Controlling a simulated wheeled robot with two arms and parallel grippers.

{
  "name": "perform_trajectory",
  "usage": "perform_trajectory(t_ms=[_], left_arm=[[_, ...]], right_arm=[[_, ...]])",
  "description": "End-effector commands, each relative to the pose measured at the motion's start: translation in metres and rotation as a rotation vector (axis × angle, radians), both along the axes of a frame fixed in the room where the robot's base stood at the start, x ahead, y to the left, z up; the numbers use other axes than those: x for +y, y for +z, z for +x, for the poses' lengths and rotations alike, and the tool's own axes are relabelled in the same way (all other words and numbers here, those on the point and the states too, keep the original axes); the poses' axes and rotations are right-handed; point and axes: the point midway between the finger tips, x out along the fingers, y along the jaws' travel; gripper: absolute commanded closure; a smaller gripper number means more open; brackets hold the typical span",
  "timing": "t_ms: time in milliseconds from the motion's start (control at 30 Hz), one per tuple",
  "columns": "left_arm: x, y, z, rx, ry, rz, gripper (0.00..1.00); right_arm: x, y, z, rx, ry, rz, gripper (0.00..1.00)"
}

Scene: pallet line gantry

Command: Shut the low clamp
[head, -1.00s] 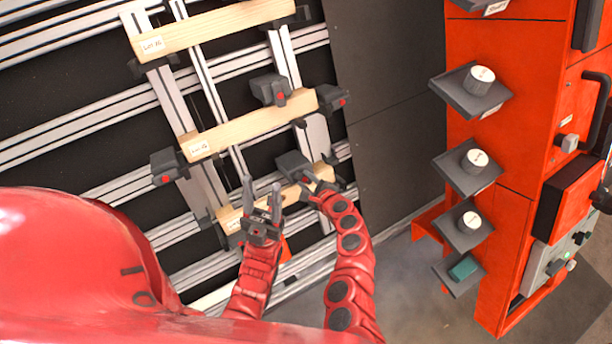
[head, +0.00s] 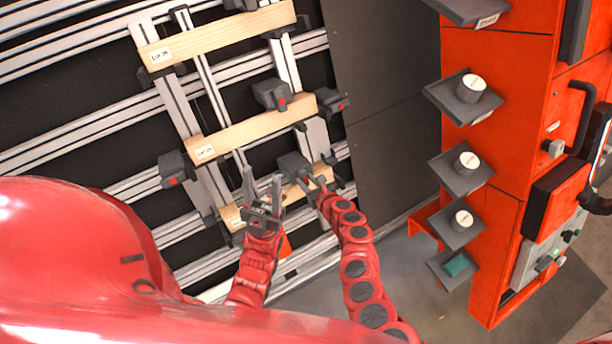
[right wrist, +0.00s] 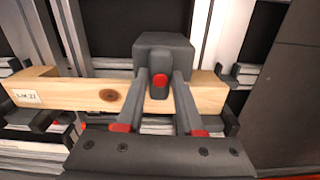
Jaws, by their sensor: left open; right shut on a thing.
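The low clamp (head: 292,165) is a dark grey block at the right part of the lowest wooden board (head: 232,217). In the right wrist view the clamp (right wrist: 165,52) sits at that board, with a red-ended grey piece (right wrist: 160,84) at its front. My right gripper (head: 319,183) is at the clamp. Its two fingers (right wrist: 160,78) lie on either side of the red-ended piece and are shut on it. My left gripper (head: 262,184) is open and empty, left of the clamp and in front of the lowest board, hiding part of it.
Two more boards, an upper board (head: 215,37) and a middle board (head: 250,128), cross the metal rails. Other clamps, such as a left clamp (head: 174,168) and a middle clamp (head: 271,94), stand near. An orange cabinet (head: 490,150) with small shelves is at right. Dark panels lie between.

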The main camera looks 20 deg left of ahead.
Motion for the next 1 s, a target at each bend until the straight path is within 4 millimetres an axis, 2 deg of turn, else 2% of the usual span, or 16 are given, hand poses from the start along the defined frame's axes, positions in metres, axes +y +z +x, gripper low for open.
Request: perform_trajectory(t_ms=[133,167,267,567,800,1000], left_arm=[[0.000,-0.001,0.000,0.000,0.000,0.000,0.50],[0.000,-0.001,0.000,0.000,0.000,0.000,0.50],[0.000,-0.001,0.000,0.000,0.000,0.000,0.50],[0.000,0.001,0.000,0.000,0.000,0.000,0.50],[0.000,0.030,0.000,0.000,0.000,0.000,0.50],[0.000,0.046,0.000,0.000,0.000,0.000,0.50]], right_arm=[[0.000,-0.001,-0.001,0.003,-0.001,0.003,1.00],[0.000,-0.001,-0.001,0.003,-0.001,0.003,0.61],[0.000,-0.001,-0.001,0.002,-0.001,0.002,0.43],[0.000,0.001,-0.001,0.001,-0.001,0.002,0.43],[-0.018,0.019,-0.016,0.000,-0.006,0.001,0.43],[-0.034,0.029,-0.033,0.000,-0.004,0.001,0.43]])
